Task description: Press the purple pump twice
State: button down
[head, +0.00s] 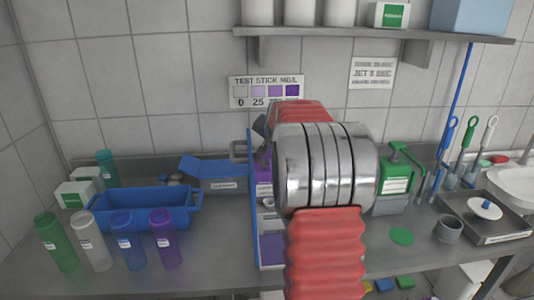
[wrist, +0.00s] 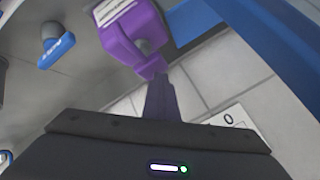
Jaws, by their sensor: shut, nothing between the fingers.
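The purple pump (wrist: 125,42) shows in the wrist view as a purple body with a white label, a grey part and a purple end piece near my fingers. In the head view only a strip of a purple container (head: 263,172) shows beside my arm, which hides most of it. My gripper (wrist: 160,82) is shut, with its narrow dark fingers pointing at the purple end piece. The fingertips appear to overlap or meet that piece; I cannot tell whether they touch it. My arm hides most of the gripper in the head view.
A blue tray (head: 140,212) and several coloured bottles stand on the left of the counter. A green pump container (head: 397,180) stands right of my arm. A blue upright panel (head: 252,200) is close to my arm's left. A shelf (head: 350,33) hangs above.

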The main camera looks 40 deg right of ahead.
aim_at(268, 154)
jog(key=shift+r, duration=0.7)
jog(key=shift+r, duration=2.55)
jog(key=shift+s, duration=0.1)
